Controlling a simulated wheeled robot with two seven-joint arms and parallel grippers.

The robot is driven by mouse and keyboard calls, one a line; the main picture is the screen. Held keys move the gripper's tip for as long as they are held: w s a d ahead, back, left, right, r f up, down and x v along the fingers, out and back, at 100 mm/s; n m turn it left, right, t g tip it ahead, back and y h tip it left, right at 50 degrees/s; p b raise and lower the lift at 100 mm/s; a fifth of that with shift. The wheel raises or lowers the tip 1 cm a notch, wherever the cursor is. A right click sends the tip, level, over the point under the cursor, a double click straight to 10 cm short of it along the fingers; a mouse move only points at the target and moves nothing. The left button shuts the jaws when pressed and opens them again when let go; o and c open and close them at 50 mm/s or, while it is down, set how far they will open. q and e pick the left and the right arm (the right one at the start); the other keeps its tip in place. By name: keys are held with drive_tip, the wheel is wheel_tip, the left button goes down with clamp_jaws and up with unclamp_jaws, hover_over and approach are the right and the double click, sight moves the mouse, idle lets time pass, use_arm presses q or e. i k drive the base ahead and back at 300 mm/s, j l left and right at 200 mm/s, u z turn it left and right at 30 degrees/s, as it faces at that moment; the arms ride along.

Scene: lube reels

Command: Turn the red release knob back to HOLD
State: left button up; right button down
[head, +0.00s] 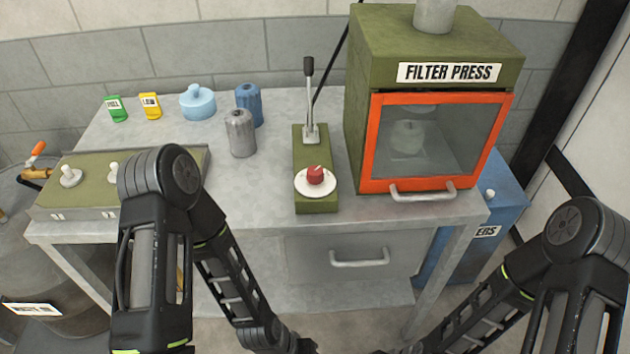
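The red release knob (315,175) sits on a round white dial (301,184) at the front end of a narrow green base (317,205) on the bench. The markings on the dial are too small to read, so I cannot tell which way the knob is set. A lever with a black grip (309,67) stands upright at the back of the same base. Both of my arms reach down toward the bottom edge of the head view. Neither gripper's fingertips show, and nothing of mine touches the knob.
The green filter press (365,105) with its orange-framed glass door (372,160) stands right of the knob. A grey canister (241,135) and a blue canister (255,103) stand left of the lever. A green switch panel (90,201) lies at the bench's left. A drawer handle (360,259) sticks out below.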

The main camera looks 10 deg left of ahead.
sight(314, 175)
drive_tip(key=k+z, duration=0.2)
drive_tip(key=z, duration=0.2)
drive_tip(key=k+z, duration=0.2)
drive_tip(key=z, duration=0.15)
